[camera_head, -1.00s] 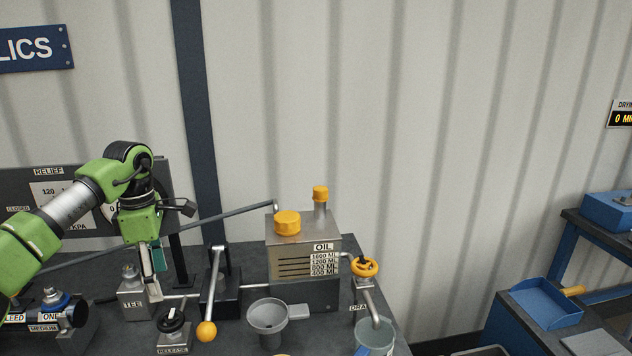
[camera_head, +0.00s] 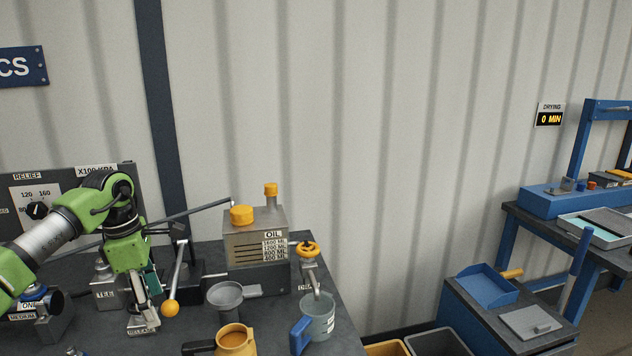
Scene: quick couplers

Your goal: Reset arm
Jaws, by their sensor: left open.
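My left arm comes in from the left. Its green gripper (camera_head: 147,318) points down over the bench, beside the lever with the orange ball knob (camera_head: 170,307), and is open with nothing visible between its fingers. The fingers overlap the RELEASE label (camera_head: 141,332) and hide most of the control there. I cannot tell whether they touch it. The TEE block (camera_head: 106,292) stands just left of the gripper. My right gripper is not in view.
A grey rod (camera_head: 190,214) slants behind my arm. Blue benches stand far right, beyond a floor gap with bins (camera_head: 438,342).

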